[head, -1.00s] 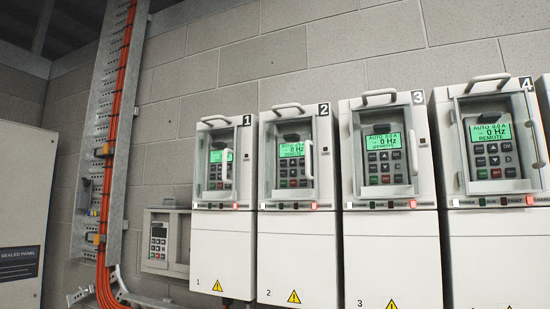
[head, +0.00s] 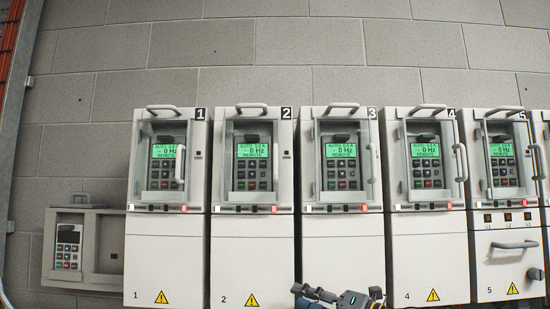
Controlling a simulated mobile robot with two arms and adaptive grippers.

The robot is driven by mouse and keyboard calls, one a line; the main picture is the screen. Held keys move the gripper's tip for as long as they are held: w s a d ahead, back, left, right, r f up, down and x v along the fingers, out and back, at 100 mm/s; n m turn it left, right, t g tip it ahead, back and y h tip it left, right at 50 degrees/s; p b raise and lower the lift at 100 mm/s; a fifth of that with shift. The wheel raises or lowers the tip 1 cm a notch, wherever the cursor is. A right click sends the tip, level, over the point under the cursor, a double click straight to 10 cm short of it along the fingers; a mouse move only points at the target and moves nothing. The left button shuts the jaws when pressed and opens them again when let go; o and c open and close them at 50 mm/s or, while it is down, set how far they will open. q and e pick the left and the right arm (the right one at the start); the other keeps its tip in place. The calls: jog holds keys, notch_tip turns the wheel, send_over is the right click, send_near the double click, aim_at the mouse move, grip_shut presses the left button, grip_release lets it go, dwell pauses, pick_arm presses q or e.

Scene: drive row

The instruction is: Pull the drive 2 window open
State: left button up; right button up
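Drive 2 (head: 252,251) is the second white cabinet from the left in the head view, marked 2. Its clear window (head: 254,160) looks closed over a lit green display and keypad. An upright handle (head: 276,162) is on the window's right side. My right gripper (head: 314,294) shows at the bottom edge, in front of the lower part of drive 3. It is low and to the right of the drive 2 window, apart from the handle. It is partly cut off, and its finger opening is unclear. My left gripper is not in view.
Similar drives stand close in a row: drive 1 (head: 165,250) at left, drive 3 (head: 341,236) and drive 4 (head: 430,250) at right. Drive 5 (head: 505,275) has a horizontal handle. An open wall box with a keypad (head: 68,248) is far left.

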jog(key=s+r+n+h+p, duration=0.1)
jog(key=s+r+n, duration=0.25)
jog(key=r, duration=0.65)
jog(key=s+r+n+h, duration=0.25)
jog(key=s+r, duration=0.25)
jog(key=r, duration=0.5)
jog(key=n+t+h, duration=0.2)
jog(key=t, duration=0.2)
send_near(277, 163)
jog(key=p+x, duration=0.3)
jog(key=x, duration=0.1)
jog(key=p+x, duration=0.3)
jog(key=p, duration=0.1)
jog(key=shift+w+a+r+p, duration=0.15)
jog(key=shift+w+r+p, duration=0.05)
jog(key=shift+w+p, duration=0.1)
jog(key=shift+w+a+f+p, duration=0.15)
jog(key=shift+w+a+p, duration=0.2)
jog(key=shift+w, duration=0.25)
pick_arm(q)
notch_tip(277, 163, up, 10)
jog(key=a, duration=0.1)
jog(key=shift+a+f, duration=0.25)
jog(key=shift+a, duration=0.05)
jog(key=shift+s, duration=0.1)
pick_arm(e)
jog(key=shift+c, duration=0.4)
